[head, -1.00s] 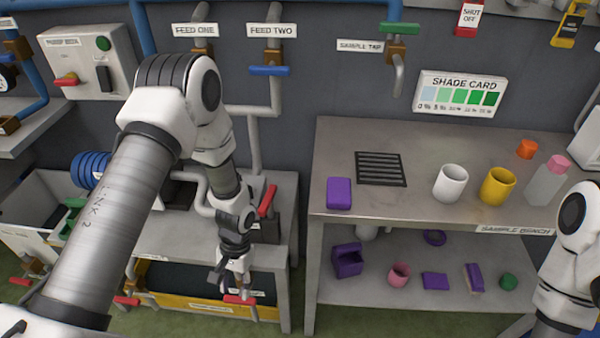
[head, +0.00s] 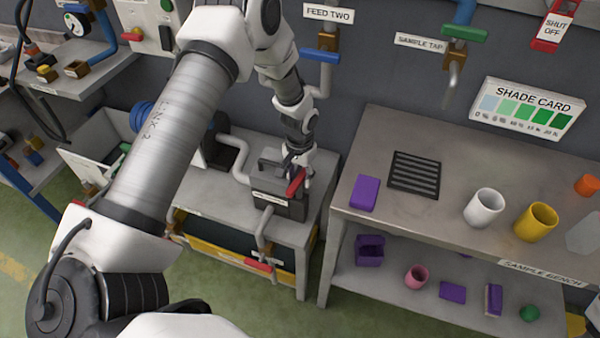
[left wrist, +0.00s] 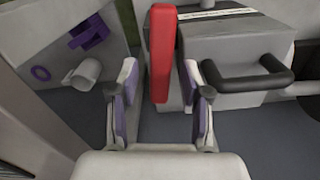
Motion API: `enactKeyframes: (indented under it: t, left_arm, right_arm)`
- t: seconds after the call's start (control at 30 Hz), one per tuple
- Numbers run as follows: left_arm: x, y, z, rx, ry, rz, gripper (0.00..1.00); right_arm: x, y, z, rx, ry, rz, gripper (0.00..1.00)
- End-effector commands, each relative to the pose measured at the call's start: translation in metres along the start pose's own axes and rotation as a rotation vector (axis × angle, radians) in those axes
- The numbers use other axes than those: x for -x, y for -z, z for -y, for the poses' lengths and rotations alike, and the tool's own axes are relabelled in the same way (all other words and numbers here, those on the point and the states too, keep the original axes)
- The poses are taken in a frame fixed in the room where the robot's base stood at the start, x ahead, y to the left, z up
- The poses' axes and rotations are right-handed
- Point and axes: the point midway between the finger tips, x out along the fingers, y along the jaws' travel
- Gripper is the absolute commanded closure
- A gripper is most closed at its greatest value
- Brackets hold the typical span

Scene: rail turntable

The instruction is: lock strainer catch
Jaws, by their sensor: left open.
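The strainer is a dark grey box (head: 278,203) on the low bench, with a black bar handle on its lid. Its red catch lever (head: 296,184) stands up at a tilt on the right side of the box. My left gripper (head: 298,168) is at the lever's upper end. In the left wrist view the red lever (left wrist: 162,55) lies between the two open, purple-padded fingers (left wrist: 160,105), with gaps on both sides. The strainer body (left wrist: 225,50) and its black handle (left wrist: 246,80) show to the right there. My right gripper is out of view.
A pipe with a red-handled valve (head: 258,265) hangs at the bench front, above a yellow-edged tray. The sample bench (head: 345,200) stands close on the right, with a purple block (head: 364,193) and cups on top. A grey pipe (head: 240,155) runs left of the strainer.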

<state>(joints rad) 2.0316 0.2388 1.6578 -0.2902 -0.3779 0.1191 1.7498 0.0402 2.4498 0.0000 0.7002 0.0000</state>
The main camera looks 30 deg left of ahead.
Motion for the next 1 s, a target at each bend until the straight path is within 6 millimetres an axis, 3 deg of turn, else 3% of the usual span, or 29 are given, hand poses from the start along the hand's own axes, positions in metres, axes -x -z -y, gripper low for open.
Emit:
enactKeyframes:
  t: [0.2,0.33,0.73,1.0]
  left_arm:
    - [-0.0008,0.0003,-0.0001,0.000,0.000,-0.001,0.56]
    - [-0.0007,0.0003,-0.0001,0.000,0.000,-0.001,1.00]
    - [-0.0008,0.0004,-0.0001,-0.024,0.000,-0.001,1.00]
    - [-0.0012,0.0004,0.0000,-0.147,0.000,-0.001,1.00]
  right_arm:
    - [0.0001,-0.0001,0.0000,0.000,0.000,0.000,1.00]
    - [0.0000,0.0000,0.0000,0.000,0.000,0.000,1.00]
    - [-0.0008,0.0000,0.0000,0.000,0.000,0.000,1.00]
    - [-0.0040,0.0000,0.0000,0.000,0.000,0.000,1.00]
